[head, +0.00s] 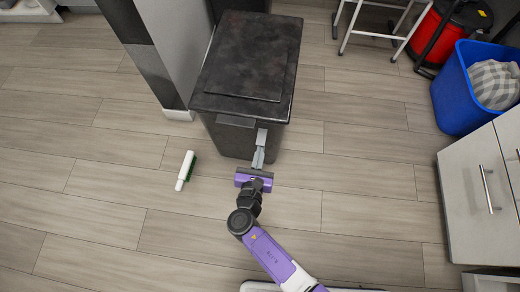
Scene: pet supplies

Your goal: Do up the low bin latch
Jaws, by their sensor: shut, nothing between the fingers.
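A dark bin (226,135) with a mottled black lid (245,60) stands on the floor at the upper middle of the head view. The lid lies flat on top. A light grey latch (260,146) shows low on the bin's front, right of its middle. My gripper (258,164), on a purple and black wrist, is shut and empty right in front of the latch's lower end. I cannot tell whether they touch. The wrist hides the floor just below, and the latch's exact position is too small to make out.
A grey pillar (182,60) stands close left of the bin. A blue tub (462,95) with cloth and a cabinet (470,205) are at the right. Floor between is clear.

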